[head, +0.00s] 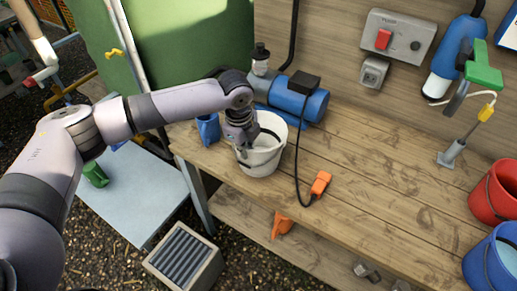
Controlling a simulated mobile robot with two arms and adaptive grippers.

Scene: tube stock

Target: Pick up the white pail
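The white pail (264,163) stands upright on the wooden workbench, near its left end. Its dark handle shows across the opening. My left arm comes in from the left, and my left gripper (243,145) points down at the pail's left rim, overlapping it in the head view. The fingers are small and partly lost against the pail, so I cannot tell whether they are open, shut or touching the rim. My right gripper is not in view.
A blue pump (298,98) stands right behind the pail, and a small blue container (208,129) is left of it. An orange plug (321,183) on a black cable lies to the right. Red (492,196) and blue (488,262) buckets stand far right. The bench's middle is clear.

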